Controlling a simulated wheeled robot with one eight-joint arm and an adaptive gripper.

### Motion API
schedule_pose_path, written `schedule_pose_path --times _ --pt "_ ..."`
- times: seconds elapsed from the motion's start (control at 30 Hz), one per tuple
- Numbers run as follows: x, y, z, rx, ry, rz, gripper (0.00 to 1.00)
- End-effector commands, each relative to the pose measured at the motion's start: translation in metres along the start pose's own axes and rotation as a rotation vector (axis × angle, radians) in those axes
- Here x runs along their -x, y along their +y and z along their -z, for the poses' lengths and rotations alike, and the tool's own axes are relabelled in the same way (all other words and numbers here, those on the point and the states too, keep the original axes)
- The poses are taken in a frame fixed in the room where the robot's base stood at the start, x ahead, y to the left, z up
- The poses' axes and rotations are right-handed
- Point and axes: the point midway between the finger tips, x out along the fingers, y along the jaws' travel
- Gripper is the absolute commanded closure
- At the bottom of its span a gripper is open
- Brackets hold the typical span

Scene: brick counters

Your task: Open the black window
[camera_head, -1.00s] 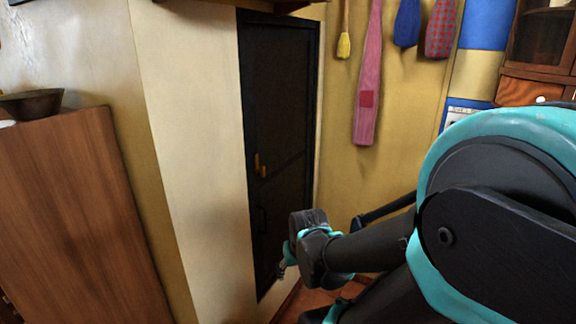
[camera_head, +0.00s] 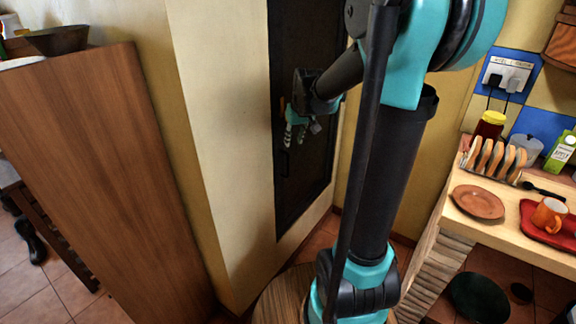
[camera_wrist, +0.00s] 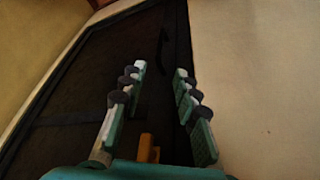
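The black window (camera_head: 300,60) is a tall dark panel in the cream wall. It looks shut within its frame, and it fills much of the wrist view (camera_wrist: 85,95). My gripper (camera_head: 292,136) is close in front of the panel's left side in the head view. In the wrist view my gripper (camera_wrist: 160,72) is open, its two fingers apart. An orange-yellow handle (camera_wrist: 147,148) shows low between the finger bases; I cannot tell whether anything touches it.
A tall wooden cabinet (camera_head: 100,170) stands at the left, next to the cream wall (camera_head: 215,130). At the right a counter (camera_head: 505,235) holds a toast rack (camera_head: 492,158), a brown plate (camera_head: 478,202) and an orange mug (camera_head: 549,214). Tiled floor shows below the window.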

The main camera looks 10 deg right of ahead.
Motion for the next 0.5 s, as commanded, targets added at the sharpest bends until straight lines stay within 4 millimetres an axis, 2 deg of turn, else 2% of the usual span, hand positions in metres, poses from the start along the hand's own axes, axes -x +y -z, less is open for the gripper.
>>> schedule_pose_path --times 0.17,0.5 --pt "-0.019 0.0 0.0 0.0 0.0 0.0 0.69" --pt "-0.073 0.0 0.0 0.0 0.0 0.0 0.69"
